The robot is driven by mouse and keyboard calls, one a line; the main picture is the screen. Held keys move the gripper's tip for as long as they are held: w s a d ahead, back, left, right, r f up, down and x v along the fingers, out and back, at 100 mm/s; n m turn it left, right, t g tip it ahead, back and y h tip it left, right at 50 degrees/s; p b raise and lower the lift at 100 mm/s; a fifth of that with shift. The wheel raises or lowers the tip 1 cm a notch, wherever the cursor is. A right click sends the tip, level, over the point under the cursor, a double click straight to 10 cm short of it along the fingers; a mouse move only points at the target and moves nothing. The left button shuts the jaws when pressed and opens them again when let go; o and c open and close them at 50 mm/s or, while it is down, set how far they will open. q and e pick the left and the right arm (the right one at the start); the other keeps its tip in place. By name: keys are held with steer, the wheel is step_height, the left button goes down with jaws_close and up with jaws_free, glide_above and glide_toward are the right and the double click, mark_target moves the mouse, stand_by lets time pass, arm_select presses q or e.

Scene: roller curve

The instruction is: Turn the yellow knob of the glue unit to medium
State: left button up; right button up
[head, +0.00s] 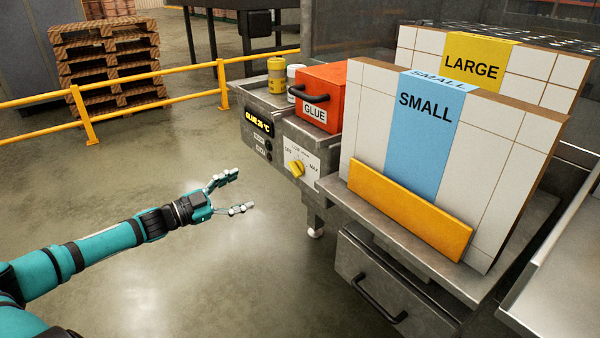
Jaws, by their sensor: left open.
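The glue unit (279,126) is a grey metal box with a red lid block (321,90) marked GLUE on top. Its yellow knob (296,168) sits on a pale dial plate on the front, with OFF at the left and MAX at the right; the labels between are too small to read surely, and so is the pointer's exact setting. A dark display (258,123) reads GLUE and a temperature in yellow. My left gripper (246,191) is open and empty, left of the knob and apart from it, fingers pointing right towards the unit. My right gripper is out of view.
Cartons marked SMALL (425,125) and LARGE (472,66) stand right of the unit, behind an orange plate (408,209). A drawer with a dark handle (379,300) is below. A yellow rail (190,69) and pallets (108,65) are behind. The floor around my left arm is clear.

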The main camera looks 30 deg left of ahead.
arm_select(q)
steer(key=b, duration=0.2)
glide_toward(292, 170)
steer(key=x, duration=0.8)
steer(key=shift+x, duration=0.75)
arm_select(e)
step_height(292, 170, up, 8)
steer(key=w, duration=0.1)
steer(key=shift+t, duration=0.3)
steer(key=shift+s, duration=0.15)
arm_select(q)
steer(key=shift+c, duration=0.9)
steer(key=c, duration=1)
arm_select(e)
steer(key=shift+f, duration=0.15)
